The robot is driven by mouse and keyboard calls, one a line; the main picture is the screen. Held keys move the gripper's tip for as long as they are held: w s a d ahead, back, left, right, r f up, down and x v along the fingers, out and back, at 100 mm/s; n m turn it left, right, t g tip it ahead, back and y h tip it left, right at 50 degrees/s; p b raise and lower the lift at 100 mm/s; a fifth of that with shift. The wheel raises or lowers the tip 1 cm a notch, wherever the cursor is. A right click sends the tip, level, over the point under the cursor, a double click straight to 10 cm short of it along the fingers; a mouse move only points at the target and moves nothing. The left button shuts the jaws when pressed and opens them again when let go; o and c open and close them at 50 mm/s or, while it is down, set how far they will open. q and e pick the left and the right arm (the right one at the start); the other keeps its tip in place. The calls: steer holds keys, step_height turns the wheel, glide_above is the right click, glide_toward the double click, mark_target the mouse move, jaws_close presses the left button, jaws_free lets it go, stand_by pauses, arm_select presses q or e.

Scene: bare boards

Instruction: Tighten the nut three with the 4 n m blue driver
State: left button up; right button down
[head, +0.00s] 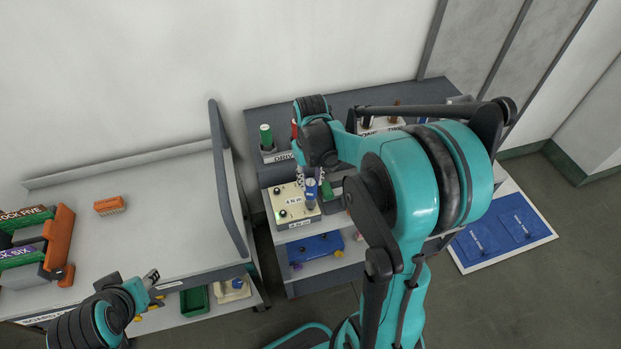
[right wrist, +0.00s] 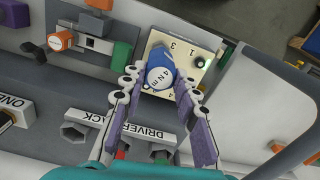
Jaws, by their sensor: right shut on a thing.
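The blue driver (head: 310,189) stands roughly upright at the right side of a cream plate (head: 289,211). Its round cap, marked 4 N m, shows in the right wrist view (right wrist: 159,79). My right gripper (right wrist: 160,88) is shut around the driver, with a finger on each side of the cap. The cream plate (right wrist: 188,46) carries painted numbers, 3 among them, near its far edge. A dark nut or stud (right wrist: 199,62) shows to the right of the driver. The driver's lower end and what it touches are hidden. My left gripper (head: 154,287) looks open and empty at the lower left.
The driver rack (head: 282,158) behind the plate holds a green driver (head: 265,137). A blue board (head: 315,247) lies on the shelf below. The left bench (head: 150,230) has an orange block (head: 110,205) and a raised side panel (head: 228,185) beside the plate.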

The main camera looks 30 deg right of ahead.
steer(key=shift+f+b, duration=0.7)
steer(key=shift+f, duration=0.25)
steer(key=m, duration=0.9)
steer(key=shift+b, duration=0.35)
steer(key=m, duration=0.7)
steer(key=shift+m, duration=0.3)
steer(key=m, duration=0.6)
steer(key=shift+r+p, duration=0.6)
steer(key=shift+r, duration=0.6)
